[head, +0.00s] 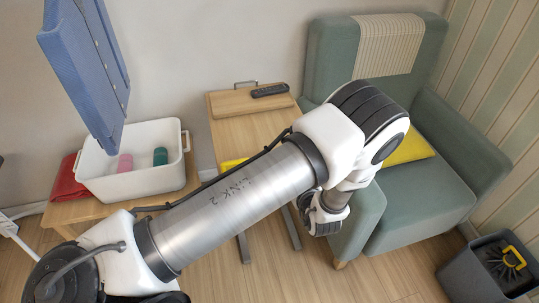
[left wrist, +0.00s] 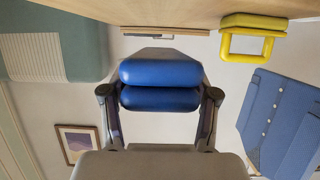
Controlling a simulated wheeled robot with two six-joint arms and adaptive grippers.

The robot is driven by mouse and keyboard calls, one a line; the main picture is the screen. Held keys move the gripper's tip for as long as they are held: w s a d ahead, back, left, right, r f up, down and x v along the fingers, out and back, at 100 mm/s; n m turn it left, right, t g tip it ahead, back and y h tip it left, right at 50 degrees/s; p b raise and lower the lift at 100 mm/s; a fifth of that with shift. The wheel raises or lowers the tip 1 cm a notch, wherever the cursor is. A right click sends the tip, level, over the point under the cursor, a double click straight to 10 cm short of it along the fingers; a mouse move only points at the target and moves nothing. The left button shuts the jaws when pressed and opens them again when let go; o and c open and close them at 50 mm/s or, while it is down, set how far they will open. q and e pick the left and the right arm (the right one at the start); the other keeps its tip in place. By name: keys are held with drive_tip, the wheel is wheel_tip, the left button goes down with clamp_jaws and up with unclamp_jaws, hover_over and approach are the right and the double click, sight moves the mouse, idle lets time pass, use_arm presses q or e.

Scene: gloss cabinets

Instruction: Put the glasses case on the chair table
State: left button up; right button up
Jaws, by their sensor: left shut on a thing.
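The glasses case (left wrist: 160,72) is a blue, rounded, two-part case, held between the fingers of my left gripper (left wrist: 160,94) in the left wrist view. In the head view my left arm crosses the middle and hides the case; part of the left wrist (head: 325,215) shows beside the armchair's front left. The chair table (head: 240,133) is a small light-wood table left of the armchair, partly covered by my arm. Its wood also shows along the top of the left wrist view (left wrist: 120,10), apart from the case. My right gripper is in neither view.
A dark remote (head: 270,90) lies at the table's back, and a yellow object (head: 232,163) lies on its left side. The green armchair (head: 425,200) stands close right. A white tub (head: 130,188) is at left; a grey bin (head: 470,275) is at front right.

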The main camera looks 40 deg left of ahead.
use_arm(q)
drive_tip(key=a+b, duration=0.1)
drive_tip(key=b, duration=0.2)
drive_tip(key=w+a+f+b, duration=0.1)
drive_tip(key=b, duration=0.2)
drive_tip(key=a+f+b, duration=0.1)
drive_tip(key=b, duration=0.2)
drive_tip(key=shift+w+a+f, duration=0.1)
drive_tip(key=shift+w+a, duration=0.05)
drive_tip(key=shift+w, duration=0.25)
drive_tip(key=shift+w+a+r+b, duration=0.3)
drive_tip(key=shift+a+r+b, duration=0.1)
drive_tip(key=shift+a+b, duration=0.15)
drive_tip(key=w+a, duration=0.1)
drive_tip(key=a, duration=0.1)
drive_tip(key=w+a, duration=0.2)
drive_tip(key=a, duration=0.1)
drive_tip(key=w+a+p, duration=0.1)
drive_tip(key=w+a, duration=0.1)
drive_tip(key=a, duration=0.1)
drive_tip(key=shift+w+f, duration=0.1)
drive_tip(key=shift+f, duration=0.1)
drive_tip(key=shift+w+a+f, duration=0.15)
drive_tip(key=shift+a, duration=0.05)
wheel_tip(320, 180, down, 3)
drive_tip(key=shift+d+r, duration=0.15)
drive_tip(key=shift+r, duration=0.05)
drive_tip(key=shift+f, duration=0.35)
